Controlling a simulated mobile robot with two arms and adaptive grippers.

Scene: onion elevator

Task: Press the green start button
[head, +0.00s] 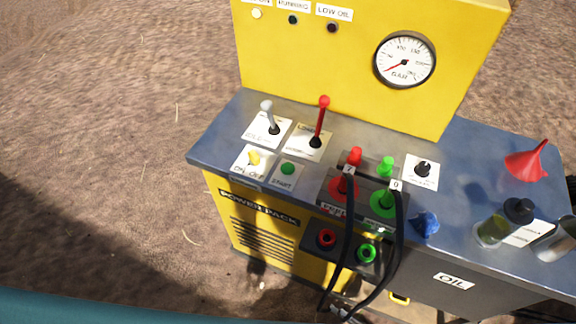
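The first panel lamp (257,14) looks pale yellow and lit, while the "running" lamp (292,20) and "low oil" lamp (332,28) look dark. Neither of my grippers shows in the head view.
A grey-tipped lever (268,112) and a red lever (322,118) stand behind the button. Red and green couplings with black hoses (347,240) are to its right. A round gauge (404,60), red funnel (526,160) and oil bottle (494,228) are farther right. Bare ground lies left.

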